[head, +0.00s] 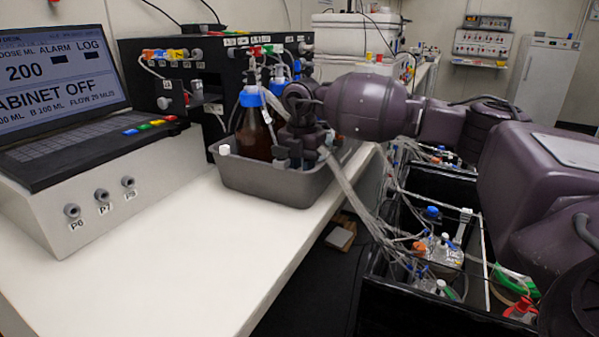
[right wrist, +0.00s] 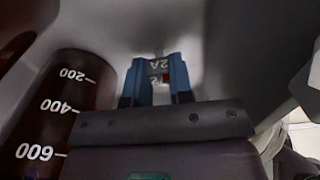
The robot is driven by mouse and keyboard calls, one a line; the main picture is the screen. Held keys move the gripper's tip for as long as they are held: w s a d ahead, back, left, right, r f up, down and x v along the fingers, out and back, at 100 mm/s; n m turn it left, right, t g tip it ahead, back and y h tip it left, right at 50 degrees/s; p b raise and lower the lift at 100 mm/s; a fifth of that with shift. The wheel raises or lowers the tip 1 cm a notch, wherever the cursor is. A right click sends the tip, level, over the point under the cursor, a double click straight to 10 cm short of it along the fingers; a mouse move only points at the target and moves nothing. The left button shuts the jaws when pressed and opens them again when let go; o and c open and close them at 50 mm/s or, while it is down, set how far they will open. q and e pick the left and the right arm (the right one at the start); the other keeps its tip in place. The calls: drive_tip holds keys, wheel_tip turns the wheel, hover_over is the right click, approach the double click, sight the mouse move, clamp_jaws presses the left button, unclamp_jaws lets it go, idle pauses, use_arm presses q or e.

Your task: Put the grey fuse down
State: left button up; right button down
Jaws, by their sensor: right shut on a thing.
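My right gripper (right wrist: 157,80) is shut on the grey fuse (right wrist: 158,66), which carries the marking "2A" and sits between the two blue fingers. In the head view my right gripper (head: 288,156) is low inside the grey tray (head: 262,187), just right of a brown bottle. The fuse cannot be made out in the head view. The wrist view shows a pale grey surface behind the fuse; whether the fuse touches it I cannot tell. My left gripper is not in view.
The brown bottle (head: 253,130) with a blue cap stands in the tray, close beside the gripper. A black panel unit (head: 187,75) stands behind, a laptop-like console (head: 85,165) at the left. Tubes hang over the tray's right rim. The white bench front (head: 170,270) is clear.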

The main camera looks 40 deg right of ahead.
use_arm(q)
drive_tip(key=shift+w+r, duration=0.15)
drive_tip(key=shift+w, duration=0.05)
use_arm(e)
drive_tip(key=shift+f, duration=0.15)
drive_tip(key=c, duration=1)
unclamp_jaws()
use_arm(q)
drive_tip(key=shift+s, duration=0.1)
use_arm(e)
wheel_tip(320, 180, up, 6)
drive_tip(key=shift+f+p, duration=0.1)
drive_tip(key=shift+p, duration=0.65)
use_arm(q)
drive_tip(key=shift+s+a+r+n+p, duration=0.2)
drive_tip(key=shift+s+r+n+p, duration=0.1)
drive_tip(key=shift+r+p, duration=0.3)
use_arm(e)
drive_tip(key=shift+r, duration=3.25)
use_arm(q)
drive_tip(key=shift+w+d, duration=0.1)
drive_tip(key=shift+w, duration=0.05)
